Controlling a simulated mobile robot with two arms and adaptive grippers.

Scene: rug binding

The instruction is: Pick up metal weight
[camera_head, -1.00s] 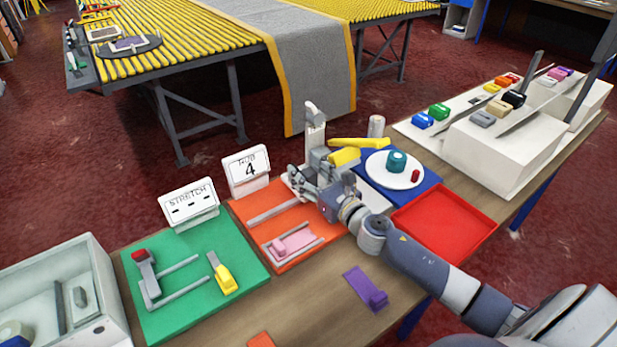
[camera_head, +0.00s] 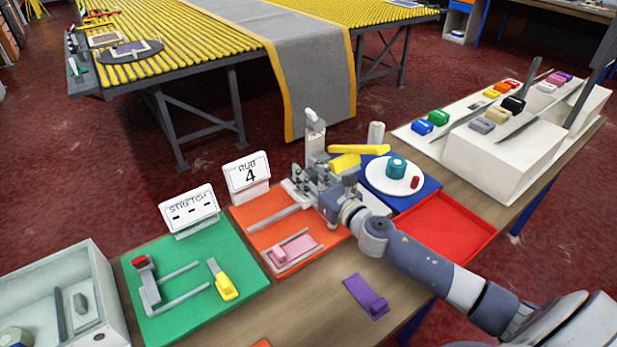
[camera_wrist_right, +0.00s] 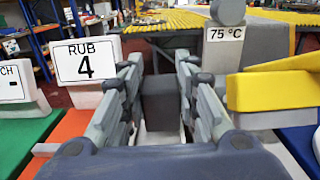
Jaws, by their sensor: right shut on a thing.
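The metal weight is a dark grey block (camera_wrist_right: 162,108) in the middle of the right wrist view, upright between my fingers. My right gripper (camera_wrist_right: 160,100) is shut on it, a finger on each side. In the head view my right gripper (camera_head: 304,183) is low at the far edge of the orange mat (camera_head: 262,230), beside the white stand. The weight is hard to make out there behind the fingers. My left gripper is not in view.
A sign reading "RUB 4" (camera_head: 247,173) stands left of my gripper. A white stand marked 75 °C (camera_wrist_right: 226,65) and a yellow-handled tool (camera_wrist_right: 272,90) are close on the right. A red tray (camera_head: 440,228) lies under my forearm's right side.

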